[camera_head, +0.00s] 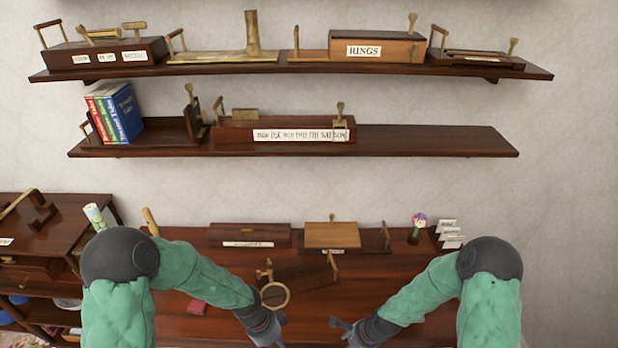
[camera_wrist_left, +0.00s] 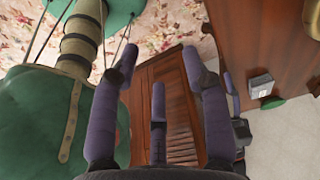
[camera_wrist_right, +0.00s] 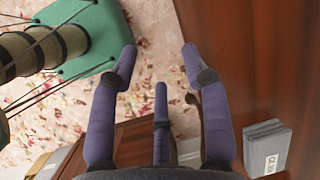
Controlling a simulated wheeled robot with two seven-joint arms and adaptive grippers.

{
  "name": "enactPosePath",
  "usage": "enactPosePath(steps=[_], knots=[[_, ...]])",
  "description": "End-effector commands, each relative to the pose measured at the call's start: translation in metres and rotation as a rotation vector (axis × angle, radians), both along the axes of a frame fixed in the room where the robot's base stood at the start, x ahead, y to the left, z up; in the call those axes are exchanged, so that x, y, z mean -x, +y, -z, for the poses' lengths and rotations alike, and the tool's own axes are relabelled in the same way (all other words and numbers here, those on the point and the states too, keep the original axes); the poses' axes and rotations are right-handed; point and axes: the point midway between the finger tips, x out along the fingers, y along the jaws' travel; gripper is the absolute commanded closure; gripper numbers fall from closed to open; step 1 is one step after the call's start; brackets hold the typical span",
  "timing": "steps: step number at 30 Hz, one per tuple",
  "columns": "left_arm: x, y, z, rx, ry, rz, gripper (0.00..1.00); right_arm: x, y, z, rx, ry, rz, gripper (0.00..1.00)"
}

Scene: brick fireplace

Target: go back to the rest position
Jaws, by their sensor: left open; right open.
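My left gripper (camera_head: 268,335) is at the front edge of the dark wooden desk in the head view, partly cut off by the bottom of the picture. In the left wrist view its purple fingers (camera_wrist_left: 160,62) are spread apart with nothing between them. My right gripper (camera_head: 352,334) is low at the desk's front, to the right of the left one. In the right wrist view its fingers (camera_wrist_right: 158,60) are also spread and empty. Both arms are bent, and the grippers are apart from each other.
The desk (camera_head: 400,272) holds a round brass ring (camera_head: 275,296), a small red item (camera_head: 197,307) and several wooden boxes at the back. Two wall shelves (camera_head: 430,140) carry more boxes and books (camera_head: 115,112). A floral rug (camera_wrist_right: 150,30) shows below.

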Motion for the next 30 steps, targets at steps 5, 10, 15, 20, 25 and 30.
enactPosePath(steps=[5,10,15,20,25,30], knots=[[0.038,-0.006,0.078,0.054,0.151,-0.511,0.54,0.048,0.008,0.051,0.034,-0.072,-0.318,0.53],[0.071,-0.006,0.133,0.074,0.294,-1.004,0.54,0.090,0.014,0.084,0.055,-0.153,-0.620,0.53],[0.101,-0.001,0.175,0.070,0.412,-1.443,0.54,0.126,0.020,0.107,0.067,-0.230,-0.884,0.53],[0.118,0.004,0.194,0.061,0.474,-1.697,0.54,0.145,0.023,0.116,0.072,-0.279,-1.039,0.53],[0.123,0.005,0.198,0.058,0.493,-1.784,0.54,0.152,0.024,0.117,0.072,-0.297,-1.092,0.53],[0.123,0.005,0.198,0.058,0.492,-1.785,0.54,0.152,0.024,0.116,0.073,-0.298,-1.093,0.53]])
